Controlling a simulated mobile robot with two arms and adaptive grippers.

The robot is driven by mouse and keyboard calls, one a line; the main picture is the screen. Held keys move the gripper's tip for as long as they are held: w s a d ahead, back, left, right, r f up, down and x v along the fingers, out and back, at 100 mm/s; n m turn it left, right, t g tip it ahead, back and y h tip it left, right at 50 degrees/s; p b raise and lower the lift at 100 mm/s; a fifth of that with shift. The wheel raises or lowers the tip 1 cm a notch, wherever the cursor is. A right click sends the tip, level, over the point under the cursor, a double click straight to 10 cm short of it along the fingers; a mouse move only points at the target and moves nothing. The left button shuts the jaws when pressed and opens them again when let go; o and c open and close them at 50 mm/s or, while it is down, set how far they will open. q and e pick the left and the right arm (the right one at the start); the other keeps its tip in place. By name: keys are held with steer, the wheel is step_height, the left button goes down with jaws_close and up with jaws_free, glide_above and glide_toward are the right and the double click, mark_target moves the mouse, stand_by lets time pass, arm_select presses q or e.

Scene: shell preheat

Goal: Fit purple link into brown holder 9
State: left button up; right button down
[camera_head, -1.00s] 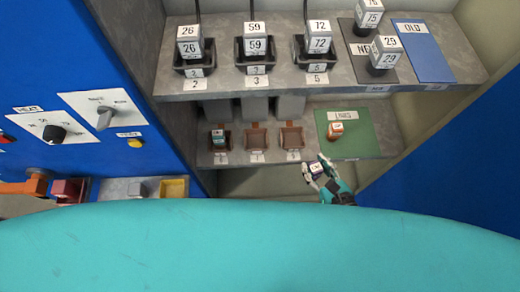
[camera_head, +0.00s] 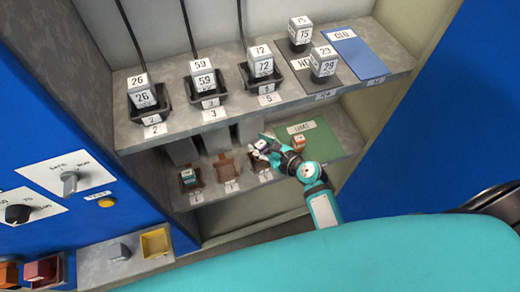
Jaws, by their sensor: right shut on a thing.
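My right gripper (camera_head: 264,147) is shut on the purple link (camera_head: 261,145), which shows a white label on top. It holds the link over or just at the rightmost brown holder (camera_head: 258,165) on the lower shelf; I cannot tell whether they touch. The gripper and link partly hide that holder. The middle brown holder (camera_head: 226,169) is empty. The left brown holder (camera_head: 190,186) has a teal link (camera_head: 188,176) with a white label in it. The small holder numbers are too blurred to read. My left gripper is not in view.
An orange link (camera_head: 298,142) stands on a green mat (camera_head: 318,138), close right of my gripper. The upper shelf (camera_head: 390,62) overhangs the holders and carries black holders with numbered blocks. A blue panel (camera_head: 420,120) stands at the right.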

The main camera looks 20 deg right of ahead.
mark_target(265, 153)
steer(key=shift+w+f, duration=0.1)
steer(key=shift+f, duration=0.1)
step_height(265, 153, down, 3)
steer(key=shift+f+b, duration=0.1)
steer(key=shift+b, duration=0.8)
steer(key=shift+f, duration=0.2)
steer(key=c, duration=1.3)
jaws_free()
steer(key=shift+f, duration=0.15)
steer(key=shift+c, duration=0.2)
steer(key=o, duration=0.5)
steer(key=shift+c, duration=0.2)
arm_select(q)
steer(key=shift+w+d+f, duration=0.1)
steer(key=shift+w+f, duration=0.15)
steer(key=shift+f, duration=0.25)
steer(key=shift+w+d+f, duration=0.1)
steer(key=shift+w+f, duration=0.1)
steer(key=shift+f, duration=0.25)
